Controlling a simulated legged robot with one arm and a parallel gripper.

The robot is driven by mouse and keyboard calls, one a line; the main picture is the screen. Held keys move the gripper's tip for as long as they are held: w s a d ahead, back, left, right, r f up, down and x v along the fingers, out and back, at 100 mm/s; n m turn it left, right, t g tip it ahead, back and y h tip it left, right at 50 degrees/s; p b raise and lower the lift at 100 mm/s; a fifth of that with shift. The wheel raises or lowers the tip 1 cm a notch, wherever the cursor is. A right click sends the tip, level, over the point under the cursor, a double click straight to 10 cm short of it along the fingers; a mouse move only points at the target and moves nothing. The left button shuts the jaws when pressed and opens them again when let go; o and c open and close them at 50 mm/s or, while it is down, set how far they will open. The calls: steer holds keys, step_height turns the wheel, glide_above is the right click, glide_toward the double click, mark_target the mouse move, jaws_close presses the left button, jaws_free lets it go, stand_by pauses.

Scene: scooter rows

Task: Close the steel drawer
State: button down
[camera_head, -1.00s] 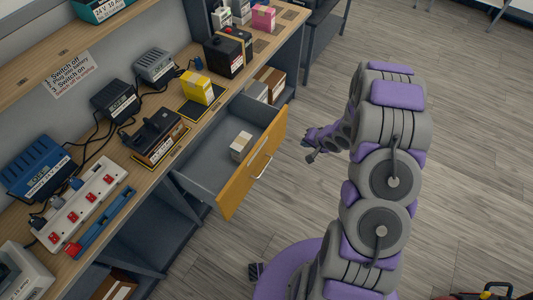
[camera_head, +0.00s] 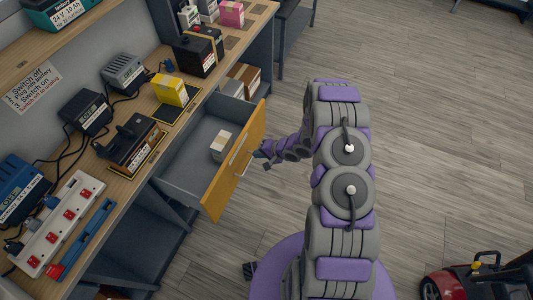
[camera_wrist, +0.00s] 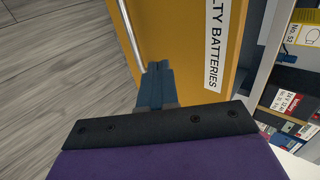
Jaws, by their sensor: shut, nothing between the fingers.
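The drawer stands pulled out from under the wooden bench in the head view. It has a grey steel box (camera_head: 188,162) and an orange front (camera_head: 232,172) with a silver bar handle. A small white-topped carton lies inside it. My gripper (camera_head: 263,157) is close to the outer face of the front, near the handle. In the wrist view my gripper (camera_wrist: 154,68) is shut and empty, with its fingertips at the orange front (camera_wrist: 188,40), beside the silver handle (camera_wrist: 132,35). A label reading "LTY BATTERIES" is to their right. I cannot tell whether the fingertips touch the front.
The bench top (camera_head: 118,185) carries chargers, a power strip (camera_head: 60,222), batteries and a yellow box (camera_head: 171,90). Cartons (camera_head: 243,78) sit on a shelf beyond the drawer. A red scooter (camera_head: 448,284) is at bottom right. The wood-look floor (camera_head: 430,150) is mostly clear.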

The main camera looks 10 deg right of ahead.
mark_target(242, 151)
steer(key=w+a, duration=0.1)
steer(key=w+a+f+b, duration=0.1)
steer(key=a, duration=0.1)
steer(key=shift+w, duration=0.2)
steer(key=shift+w+a, duration=0.4)
steer(key=shift+a, duration=0.1)
steer(key=shift+r, duration=0.1)
steer(key=shift+a, duration=0.1)
